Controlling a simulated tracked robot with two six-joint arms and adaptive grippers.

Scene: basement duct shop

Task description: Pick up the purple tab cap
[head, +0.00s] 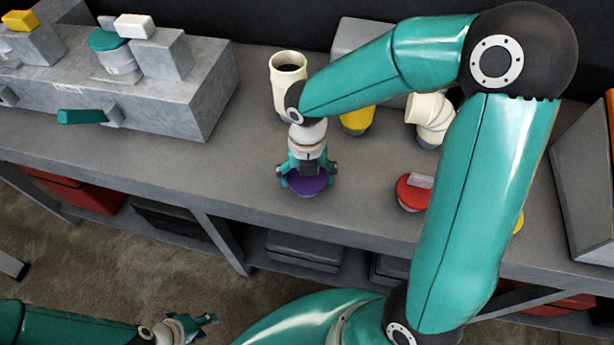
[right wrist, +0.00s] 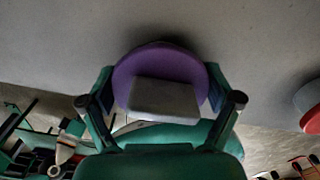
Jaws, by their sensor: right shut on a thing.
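The purple tab cap (head: 306,184) is at the workbench top, near its front edge, under my right gripper (head: 308,177). In the right wrist view the purple cap (right wrist: 160,62) is round, with a grey block-shaped tab (right wrist: 164,99) towards me. The fingers of my right gripper (right wrist: 162,92) are shut on the cap from both sides. I cannot tell whether the cap touches the bench. My left gripper (head: 206,324) is low at the bottom left, away from the bench, with its fingers seen small and sideways.
A red cap with a pale tab (head: 411,193) lies right of the purple one. Behind are a cream pipe (head: 288,82), a yellow-topped piece (head: 357,120) and a cream elbow (head: 432,118). A grey fixture block (head: 195,105) fills the left. Bench top (head: 232,165) left of the gripper is clear.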

